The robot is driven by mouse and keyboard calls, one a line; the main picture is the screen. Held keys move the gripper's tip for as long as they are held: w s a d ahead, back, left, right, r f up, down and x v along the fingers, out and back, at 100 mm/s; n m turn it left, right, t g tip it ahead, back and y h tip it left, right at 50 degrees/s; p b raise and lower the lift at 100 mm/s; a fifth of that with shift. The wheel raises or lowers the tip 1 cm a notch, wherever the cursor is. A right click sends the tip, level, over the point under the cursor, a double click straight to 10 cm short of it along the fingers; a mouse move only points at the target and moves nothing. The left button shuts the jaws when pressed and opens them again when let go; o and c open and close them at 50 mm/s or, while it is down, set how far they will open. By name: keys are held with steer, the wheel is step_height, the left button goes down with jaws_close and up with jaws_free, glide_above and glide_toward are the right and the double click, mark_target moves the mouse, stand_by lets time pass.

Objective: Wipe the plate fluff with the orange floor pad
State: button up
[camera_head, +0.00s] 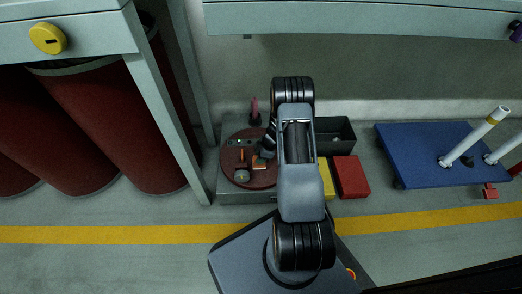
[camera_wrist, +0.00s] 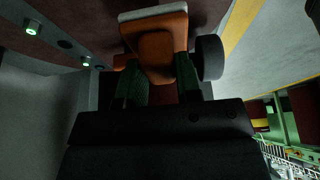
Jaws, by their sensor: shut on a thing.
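My gripper (camera_wrist: 158,75) is shut on the orange floor pad (camera_wrist: 155,48), a block with a pale edge held between its green fingers in the wrist view. In the head view my arm reaches over a round brown-red plate (camera_head: 232,151) on a low grey platform, and my gripper is largely hidden there by the arm. A small orange piece beside it is probably the pad. Several small items lie on the plate; I cannot tell which is fluff. Whether the pad touches the plate is unclear.
A black bin (camera_head: 345,136), a yellow box (camera_head: 326,178) and a red box (camera_head: 350,177) sit to the right. A blue cart (camera_head: 430,150) stands farther right. Red drums (camera_head: 110,130) and a frame post stand left.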

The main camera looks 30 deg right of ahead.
steer(key=shift+d+r+p, duration=0.1)
steer(key=shift+r+p, duration=0.45)
steer(key=shift+r, duration=1.3)
